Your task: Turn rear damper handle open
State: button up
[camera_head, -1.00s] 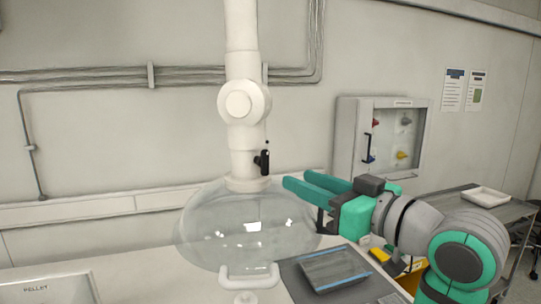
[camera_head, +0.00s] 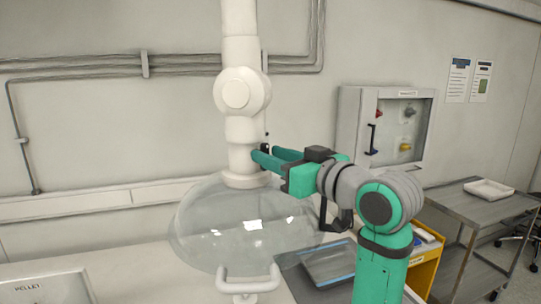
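The damper handle (camera_head: 265,148) is a small black lever on the right side of the white vertical duct, just above the clear dome. Only a little of it shows, as my gripper covers the rest. My gripper (camera_head: 264,151) has two green fingers pointing left at the handle. The fingertips are apart, with a gap between them, and the visible part of the handle shows around that gap. I cannot tell whether either finger touches it.
The clear dome (camera_head: 225,222) hangs under the duct (camera_head: 241,130), with a white bar handle (camera_head: 248,282) in front. A wall cabinet (camera_head: 349,130) is behind my arm. A metal cart (camera_head: 450,205) and a yellow unit (camera_head: 425,272) stand at the right.

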jog(key=shift+w+a, duration=0.3)
jog(key=shift+w, duration=0.1)
grip_shut()
